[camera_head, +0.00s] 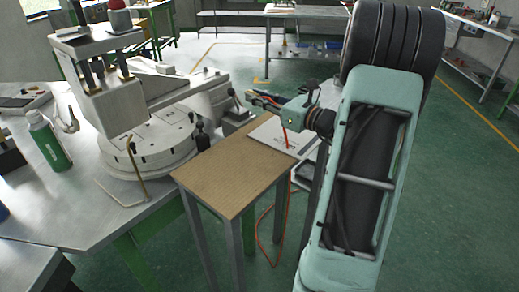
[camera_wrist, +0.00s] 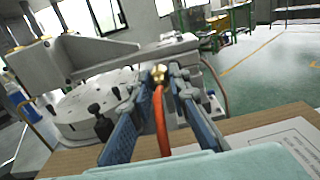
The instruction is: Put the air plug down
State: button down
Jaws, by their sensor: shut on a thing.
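The air plug is a brass-coloured fitting (camera_wrist: 158,74) on an orange hose (camera_wrist: 162,125), seen between my fingers in the wrist view. My gripper (camera_wrist: 158,88) has long blue fingers on either side of it and is shut on the air plug. In the head view my gripper (camera_head: 262,99) points left above the far edge of a small brown-topped table (camera_head: 225,175). The hose (camera_head: 285,130) hangs from the gripper and loops towards the floor. The plug itself is too small to make out in the head view.
A white sheet with print (camera_head: 275,134) lies at the table's far right end. The rest of the tabletop is clear. Left of it stands a grey machine (camera_head: 110,105) with a round base (camera_head: 150,150) on a metal bench. A green bottle (camera_head: 48,140) stands farther left.

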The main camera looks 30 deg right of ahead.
jog(key=s+a+f, duration=0.3)
jog(key=s, duration=0.3)
jog(key=b, duration=0.1)
send_over(257, 156)
jog(key=f, duration=0.4)
jog(key=shift+w+d+f, duration=0.15)
jog(key=shift+w+f, duration=0.15)
jog(key=shift+f, duration=0.1)
jog(key=shift+s+f, duration=0.15)
jog(key=shift+f, duration=0.15)
jog(key=shift+s+a+f+b, duration=0.15)
jog(key=shift+f+b, duration=0.25)
jog(key=shift+f, duration=1.2)
jog(key=shift+f, duration=0.1)
jog(key=c, duration=1.8)
grip_release()
